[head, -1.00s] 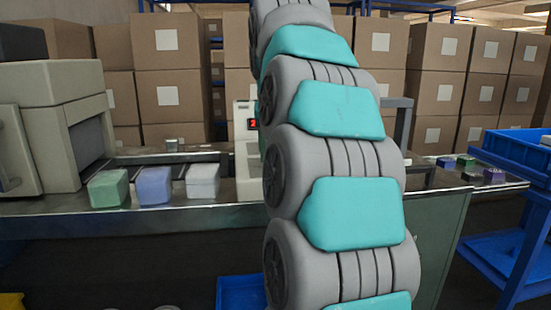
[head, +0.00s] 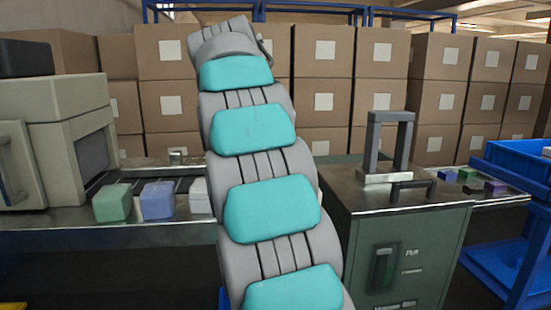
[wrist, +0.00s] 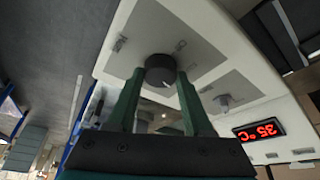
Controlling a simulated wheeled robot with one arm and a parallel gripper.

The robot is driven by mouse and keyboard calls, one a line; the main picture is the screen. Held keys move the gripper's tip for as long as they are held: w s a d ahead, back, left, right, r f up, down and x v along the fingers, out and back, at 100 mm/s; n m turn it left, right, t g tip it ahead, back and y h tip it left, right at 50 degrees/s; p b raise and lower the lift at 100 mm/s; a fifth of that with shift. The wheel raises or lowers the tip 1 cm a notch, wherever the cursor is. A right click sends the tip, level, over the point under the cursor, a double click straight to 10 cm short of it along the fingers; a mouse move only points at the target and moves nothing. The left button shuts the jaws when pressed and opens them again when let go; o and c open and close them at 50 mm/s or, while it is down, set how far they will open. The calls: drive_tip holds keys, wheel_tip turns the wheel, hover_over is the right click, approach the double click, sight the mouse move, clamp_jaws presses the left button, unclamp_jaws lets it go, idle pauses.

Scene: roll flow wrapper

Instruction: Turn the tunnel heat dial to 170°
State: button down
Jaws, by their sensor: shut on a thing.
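A dark round dial (wrist: 160,71) with a pale pointer mark sits on a white control panel (wrist: 118,52) in the wrist view. My gripper (wrist: 159,74) is shut on this dial, with a green finger on each side of it. A red lit display (wrist: 258,130) to the lower right appears to read 35 °C. Any scale or lettering around the dial is too small to read. In the head view my arm hides the panel, the dial and my gripper.
In the head view, green (head: 113,202) and purple (head: 158,200) blocks lie on the conveyor at left. A green cabinet (head: 405,250) with a grey upright frame (head: 374,145) stands right of my arm.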

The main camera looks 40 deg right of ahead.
drive_tip(key=shift+m+g+p, duration=0.5)
drive_tip(key=shift+m+p, duration=0.5)
drive_tip(key=shift+m, duration=0.2)
drive_tip(key=shift+w, duration=0.1)
drive_tip(key=shift+c, duration=1.5)
unclamp_jaws()
